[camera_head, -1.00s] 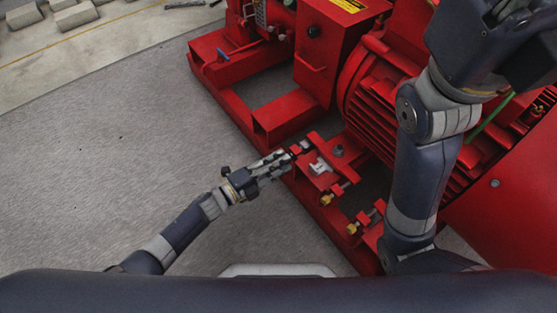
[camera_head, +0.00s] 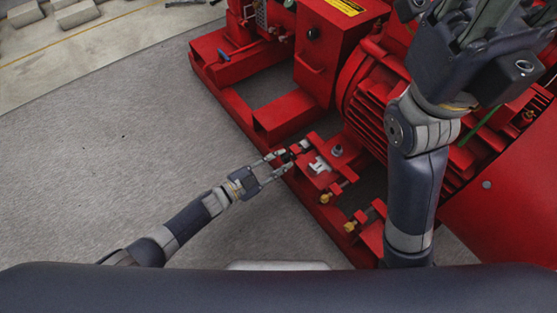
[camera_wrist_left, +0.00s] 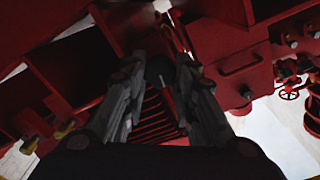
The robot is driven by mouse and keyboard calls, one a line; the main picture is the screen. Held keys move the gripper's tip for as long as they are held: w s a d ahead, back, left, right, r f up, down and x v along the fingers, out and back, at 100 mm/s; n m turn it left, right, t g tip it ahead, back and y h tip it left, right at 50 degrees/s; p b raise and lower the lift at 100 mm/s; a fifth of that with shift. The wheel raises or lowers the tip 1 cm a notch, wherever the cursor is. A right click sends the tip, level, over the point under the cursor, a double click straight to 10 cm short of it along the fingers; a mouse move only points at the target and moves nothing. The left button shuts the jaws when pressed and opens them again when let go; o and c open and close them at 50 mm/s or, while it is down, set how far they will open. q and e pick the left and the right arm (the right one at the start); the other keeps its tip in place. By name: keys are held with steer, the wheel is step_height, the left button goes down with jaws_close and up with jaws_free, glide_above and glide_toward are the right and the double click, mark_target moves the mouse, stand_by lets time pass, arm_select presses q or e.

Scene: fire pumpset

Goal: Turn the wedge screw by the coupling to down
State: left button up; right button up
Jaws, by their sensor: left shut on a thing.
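The wedge screw (camera_head: 289,154) has a small dark head on the near side of the red mounting plate (camera_head: 318,160), beside the motor foot. My left gripper (camera_head: 281,161) reaches it from the left in the head view, with one finger on each side of the head. In the left wrist view the dark round screw head (camera_wrist_left: 160,68) sits between the fingertips, and the gripper is shut on it. The coupling cannot be made out. My right gripper (camera_head: 500,15) is raised at the top right, partly cut off; its opening is unclear.
The red motor (camera_head: 375,110) stands right of the plate. Brass-coloured screws (camera_head: 329,197) stick out along the base's near side. A red control box (camera_head: 318,60) stands behind. Grey floor (camera_head: 110,150) is clear on the left. A red handwheel (camera_wrist_left: 289,92) shows in the left wrist view.

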arm_select(q)
steer(key=shift+n, duration=0.8)
steer(key=o, duration=1.1)
steer(key=shift+c, duration=0.2)
steer(key=shift+a, duration=0.1)
steer(key=v, duration=1.2)
